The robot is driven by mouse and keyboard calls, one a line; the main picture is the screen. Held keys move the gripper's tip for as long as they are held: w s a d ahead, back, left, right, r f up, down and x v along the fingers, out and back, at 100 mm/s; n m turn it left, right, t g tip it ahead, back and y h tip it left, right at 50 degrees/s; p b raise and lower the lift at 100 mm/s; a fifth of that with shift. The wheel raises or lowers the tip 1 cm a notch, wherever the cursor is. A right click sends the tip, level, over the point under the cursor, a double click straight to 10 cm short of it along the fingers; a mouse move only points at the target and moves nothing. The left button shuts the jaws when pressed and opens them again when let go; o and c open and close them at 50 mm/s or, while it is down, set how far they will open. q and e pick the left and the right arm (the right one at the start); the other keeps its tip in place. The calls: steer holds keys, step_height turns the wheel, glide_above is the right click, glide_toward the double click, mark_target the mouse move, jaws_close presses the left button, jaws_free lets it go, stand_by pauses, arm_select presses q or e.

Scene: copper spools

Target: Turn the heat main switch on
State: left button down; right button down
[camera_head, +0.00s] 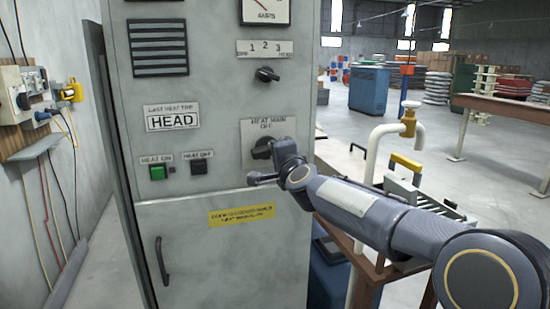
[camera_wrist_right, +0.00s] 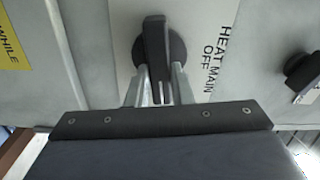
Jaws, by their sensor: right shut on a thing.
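The heat main switch (camera_head: 262,149) is a black rotary knob on a light plate labelled "HEAT MAIN" and "OFF", on the front of the grey cabinet (camera_head: 215,90). My right arm comes in from the right and its gripper (camera_head: 271,150) is at the knob, partly hiding it. In the right wrist view the knob (camera_wrist_right: 155,50) has a long raised handle, and my right gripper's metal fingers (camera_wrist_right: 158,82) are shut on that handle, one on each side. My left gripper is not seen.
Above the switch is a smaller black selector knob (camera_head: 267,74) marked 1 2 3. A green HEAT ON button (camera_head: 157,172) and a black HEAT OFF button (camera_head: 199,167) sit to the left. A white pipe with a brass valve (camera_head: 408,120) stands right of the cabinet, near my arm.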

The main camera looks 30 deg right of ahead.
steer(key=shift+f+m, duration=0.1)
steer(key=shift+m, duration=0.7)
steer(key=c, duration=1.3)
jaws_free()
steer(key=v, duration=0.7)
steer(key=shift+s, duration=0.4)
steer(key=shift+a, duration=0.1)
